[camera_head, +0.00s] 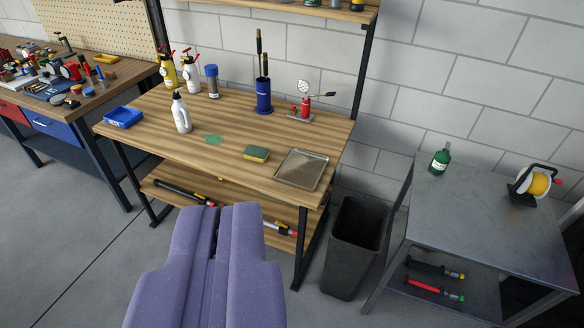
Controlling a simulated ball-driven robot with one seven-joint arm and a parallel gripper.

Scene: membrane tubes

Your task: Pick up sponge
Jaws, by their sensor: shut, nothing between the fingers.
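The sponge (256,153) is a small yellow block with a green top. It lies flat on the wooden workbench (180,148), near the middle right, just left of a metal tray. My gripper (232,210) is the purple shape at the bottom centre. It is shut and empty. It is in front of the bench, apart from the sponge, and covers part of the lower shelf.
The metal tray (302,169), a green patch (213,139), a white bottle (181,112), a blue bin (123,117) and a blue container (264,97) are on the bench. A black waste bin (352,248) and a grey metal table (480,215) stand right. Floor at left is clear.

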